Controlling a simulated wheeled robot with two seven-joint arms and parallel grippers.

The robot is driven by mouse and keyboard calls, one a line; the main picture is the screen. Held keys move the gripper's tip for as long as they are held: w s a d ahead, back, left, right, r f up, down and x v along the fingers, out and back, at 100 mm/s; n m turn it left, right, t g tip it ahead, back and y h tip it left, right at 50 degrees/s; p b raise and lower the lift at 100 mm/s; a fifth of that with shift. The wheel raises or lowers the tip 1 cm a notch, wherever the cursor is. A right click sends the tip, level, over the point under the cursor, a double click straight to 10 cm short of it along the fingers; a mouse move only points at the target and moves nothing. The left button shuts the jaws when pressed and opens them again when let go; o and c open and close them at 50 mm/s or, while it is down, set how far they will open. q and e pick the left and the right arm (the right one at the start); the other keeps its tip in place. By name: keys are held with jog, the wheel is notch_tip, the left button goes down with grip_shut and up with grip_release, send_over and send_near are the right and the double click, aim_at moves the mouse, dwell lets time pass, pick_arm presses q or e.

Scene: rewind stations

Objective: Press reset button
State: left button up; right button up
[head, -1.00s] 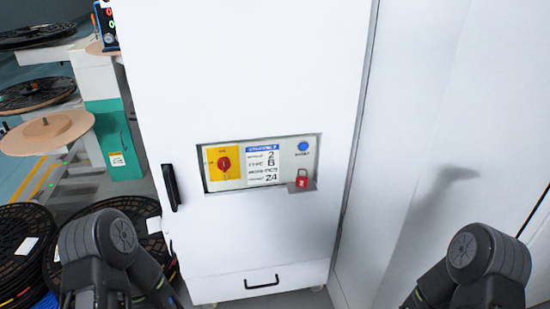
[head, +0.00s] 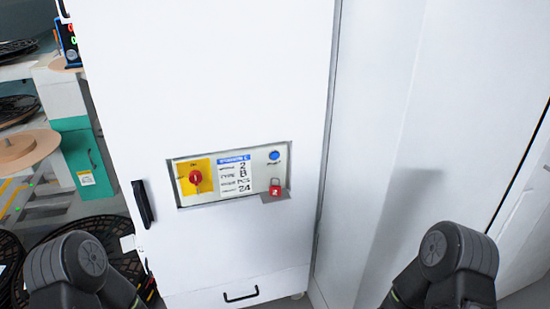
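A white cabinet (head: 215,80) stands in front of me with a recessed control panel (head: 205,203). At the panel's upper right is a round blue button (head: 274,155) with a small label under it, too small to read surely. A red rotary switch (head: 196,177) on a yellow plate is at the panel's left. A label card (head: 234,178) is in the middle. A red padlock (head: 275,191) sits on a small ledge below the blue button. Both my arms show at the bottom corners, apart from the cabinet; neither gripper is in view.
The cabinet has a black side handle (head: 143,204) and a lower drawer handle (head: 241,294). Black reels (head: 95,240) lie at the lower left. A teal-and-white stand (head: 75,150) is farther left. White wall panels (head: 430,120) close off the right.

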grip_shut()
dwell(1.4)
